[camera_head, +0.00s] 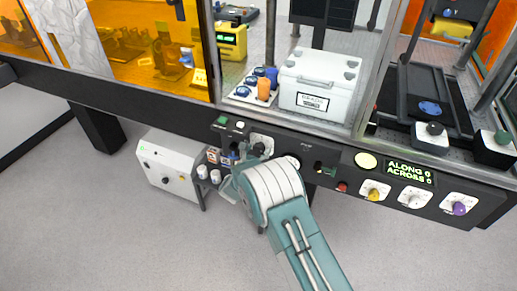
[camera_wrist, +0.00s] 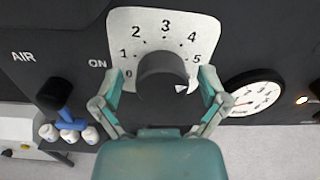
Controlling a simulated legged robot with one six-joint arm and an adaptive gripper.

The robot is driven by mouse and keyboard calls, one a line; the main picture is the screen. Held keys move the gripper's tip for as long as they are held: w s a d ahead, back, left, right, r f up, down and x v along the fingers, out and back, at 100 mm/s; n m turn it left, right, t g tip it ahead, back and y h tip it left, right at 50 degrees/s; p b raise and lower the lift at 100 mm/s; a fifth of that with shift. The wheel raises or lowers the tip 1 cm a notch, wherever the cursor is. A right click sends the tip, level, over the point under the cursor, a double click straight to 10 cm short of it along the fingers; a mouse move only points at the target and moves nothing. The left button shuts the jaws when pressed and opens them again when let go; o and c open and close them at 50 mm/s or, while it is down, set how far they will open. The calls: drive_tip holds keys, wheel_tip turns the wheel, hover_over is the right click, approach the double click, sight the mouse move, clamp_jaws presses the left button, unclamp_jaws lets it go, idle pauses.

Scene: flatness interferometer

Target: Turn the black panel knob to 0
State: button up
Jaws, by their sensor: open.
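The black panel knob (camera_wrist: 163,72) sits on a white dial plate (camera_wrist: 165,24) in the wrist view. The dial reads 0 at the left, then 1 to 5 clockwise over the top. A white pointer mark (camera_wrist: 181,88) shows at the knob's lower right, on the side of the 5 and away from the 0. My gripper (camera_wrist: 162,88) is open, with one teal finger on each side of the knob. I cannot tell whether the fingers touch it. In the head view my arm largely covers the knob, and my gripper (camera_head: 249,158) is at the panel.
A round gauge (camera_wrist: 254,94) is close right of the dial. A black-and-blue AIR valve handle (camera_wrist: 60,100) is at the left. Along the panel are a yellow knob (camera_head: 374,194), a purple knob (camera_head: 459,208) and a green display (camera_head: 410,172). A white cabinet (camera_head: 170,165) stands below.

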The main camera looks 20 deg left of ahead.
drive_tip(key=shift+w, duration=0.15)
drive_tip(key=c, duration=1.2)
drive_tip(key=shift+o, duration=0.2)
drive_tip(key=shift+r, duration=0.1)
